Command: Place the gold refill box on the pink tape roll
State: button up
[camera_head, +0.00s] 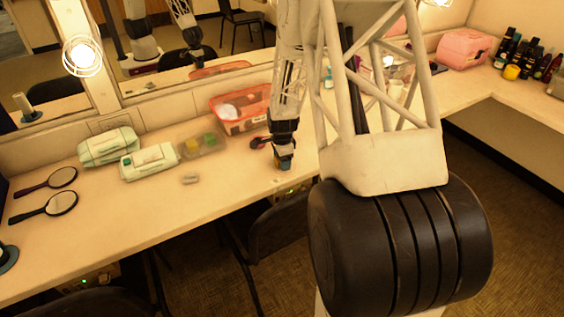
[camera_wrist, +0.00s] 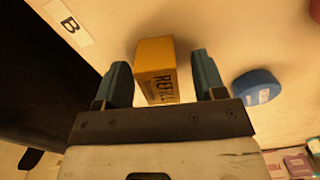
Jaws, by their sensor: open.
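The gold refill box (camera_wrist: 155,68), with dark lettering on its side, stands on the counter in the wrist view. My gripper (camera_wrist: 161,66) is open, with one finger on each side of the box and small gaps visible. A blue round roll (camera_wrist: 257,87) lies just right of the right finger. A reddish round thing (camera_wrist: 315,9) is cut off at the top right edge; I cannot tell whether it is the pink tape roll. In the head view my gripper (camera_head: 283,163) is low over the counter's front part, and the box is not clearly visible there.
A white label marked B (camera_wrist: 69,23) lies near the counter's edge. In the head view an orange bin (camera_head: 241,112), a clear tray (camera_head: 203,145), green-white packs (camera_head: 149,161) and hand mirrors (camera_head: 60,203) are on the counter (camera_head: 140,215). The mirror wall stands behind.

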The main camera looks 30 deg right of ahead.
jog(key=shift+c, duration=0.5)
jog(key=c, duration=1)
jog(key=shift+o, duration=0.2)
jog(key=shift+r, duration=0.15)
jog(key=shift+r, duration=4.85)
